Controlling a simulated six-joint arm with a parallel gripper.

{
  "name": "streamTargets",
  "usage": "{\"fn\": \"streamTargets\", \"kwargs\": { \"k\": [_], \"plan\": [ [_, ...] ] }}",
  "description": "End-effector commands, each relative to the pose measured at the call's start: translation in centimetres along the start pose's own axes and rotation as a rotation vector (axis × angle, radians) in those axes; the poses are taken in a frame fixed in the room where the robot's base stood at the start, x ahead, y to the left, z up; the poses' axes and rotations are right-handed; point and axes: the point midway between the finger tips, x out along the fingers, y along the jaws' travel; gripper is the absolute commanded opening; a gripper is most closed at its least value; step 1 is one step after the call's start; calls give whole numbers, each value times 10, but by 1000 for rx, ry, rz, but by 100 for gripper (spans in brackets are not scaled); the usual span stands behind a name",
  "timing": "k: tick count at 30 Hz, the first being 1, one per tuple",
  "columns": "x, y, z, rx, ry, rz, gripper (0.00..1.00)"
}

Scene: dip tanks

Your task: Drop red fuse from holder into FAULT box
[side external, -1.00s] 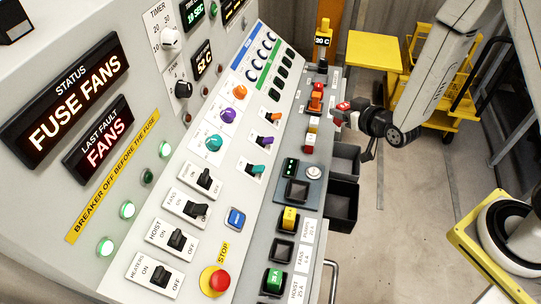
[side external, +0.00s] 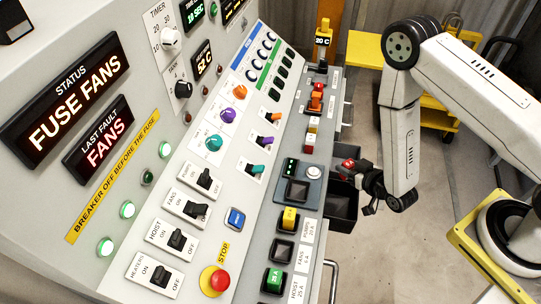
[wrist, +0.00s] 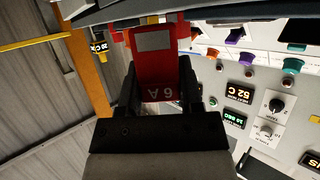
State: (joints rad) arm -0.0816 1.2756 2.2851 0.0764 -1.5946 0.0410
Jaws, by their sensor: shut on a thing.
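My gripper (side external: 357,170) is shut on a red fuse (side external: 347,164). In the wrist view the red fuse (wrist: 160,75) sits between the jaws, with an upside-down "6 A" mark and a grey patch. In the side view the fuse is at the panel's right edge, around and above two black open boxes (side external: 342,222). The gripper and fuse partly cover the boxes, and no FAULT label is readable. A fuse holder socket (side external: 283,251) beside the FANS label is empty.
A yellow fuse (side external: 289,217) and a green fuse (side external: 273,279) sit in nearby sockets. A tester (side external: 297,188) with an empty slot lies left of the boxes. A red stop button (side external: 217,281) is on the panel. A yellow cart (side external: 375,52) stands behind.

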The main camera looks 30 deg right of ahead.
Motion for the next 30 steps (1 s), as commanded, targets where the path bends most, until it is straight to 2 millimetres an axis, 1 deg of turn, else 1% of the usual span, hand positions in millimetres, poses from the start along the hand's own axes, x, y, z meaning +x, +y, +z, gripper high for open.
{"fn": "streamTargets", "kwargs": {
  "k": [1, 3, 9, 23, 30],
  "plan": [
    [-3, 0, 9, -2, -3, 0, 0],
    [-6, 0, 17, -4, -2, 0, 0],
    [-13, 0, 32, -7, 0, -1, 0],
    [-13, 0, 39, -8, 1, -1, 0],
    [-7, 0, 53, -8, 1, -1, 0]
  ]
}}
